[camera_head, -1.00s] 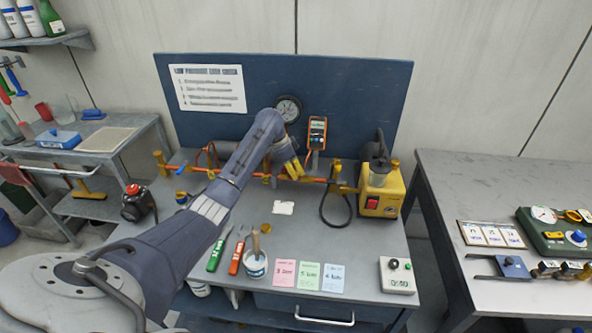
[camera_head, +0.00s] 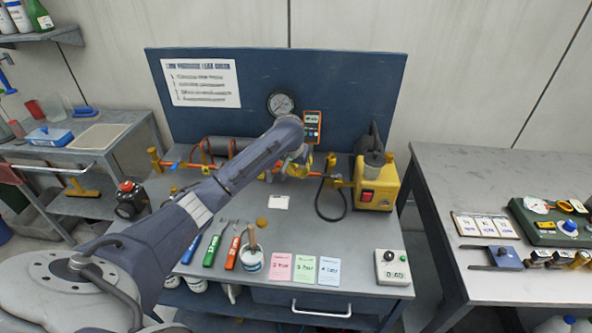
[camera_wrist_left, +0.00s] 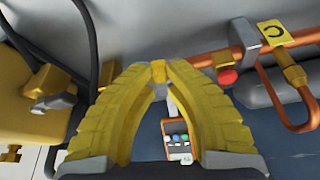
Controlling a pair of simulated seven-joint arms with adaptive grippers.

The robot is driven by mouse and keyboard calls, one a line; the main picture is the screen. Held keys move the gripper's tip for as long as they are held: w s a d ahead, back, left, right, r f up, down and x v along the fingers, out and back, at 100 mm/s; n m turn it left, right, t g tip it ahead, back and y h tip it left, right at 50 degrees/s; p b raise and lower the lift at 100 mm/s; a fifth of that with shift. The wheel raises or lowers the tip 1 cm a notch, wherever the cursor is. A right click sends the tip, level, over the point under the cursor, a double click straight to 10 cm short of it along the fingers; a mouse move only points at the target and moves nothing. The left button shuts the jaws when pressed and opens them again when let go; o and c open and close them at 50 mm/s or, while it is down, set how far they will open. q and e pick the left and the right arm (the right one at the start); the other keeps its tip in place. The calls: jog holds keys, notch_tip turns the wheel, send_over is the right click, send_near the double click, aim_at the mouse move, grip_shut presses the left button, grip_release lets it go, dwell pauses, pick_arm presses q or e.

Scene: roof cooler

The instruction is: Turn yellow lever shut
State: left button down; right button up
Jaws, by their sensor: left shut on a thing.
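My left gripper (camera_head: 300,166) is at the orange pipe (camera_head: 266,176) on the back of the bench, left of the yellow pump. In the left wrist view its yellow fingers (camera_wrist_left: 157,72) close at the tips on a small yellow piece, which looks like the yellow lever (camera_wrist_left: 158,71). The fingers cover most of the lever, so its angle to the pipe is hard to tell. In the head view I cannot tell the lever apart from the yellow fingers. My right gripper is not in view.
The yellow pump (camera_head: 376,187) with its black hose (camera_head: 321,207) stands right of the gripper. An orange meter (camera_head: 312,127) and a round gauge (camera_head: 282,104) are on the blue panel (camera_head: 365,85) behind. Tools and coloured cards (camera_head: 304,268) lie in front. A red knob (camera_wrist_left: 228,77) is near the fingers.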

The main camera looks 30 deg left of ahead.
pick_arm(q)
jog(key=shift+w+d+n+y, duration=0.1)
jog(key=shift+d+n+y, duration=0.35)
jog(key=shift+n, duration=0.65)
jog(key=c, duration=1.6)
grip_release()
jog(key=shift+c, duration=0.2)
jog(key=v, duration=1.2)
jog(key=shift+w, duration=0.25)
jog(key=shift+r, duration=0.1)
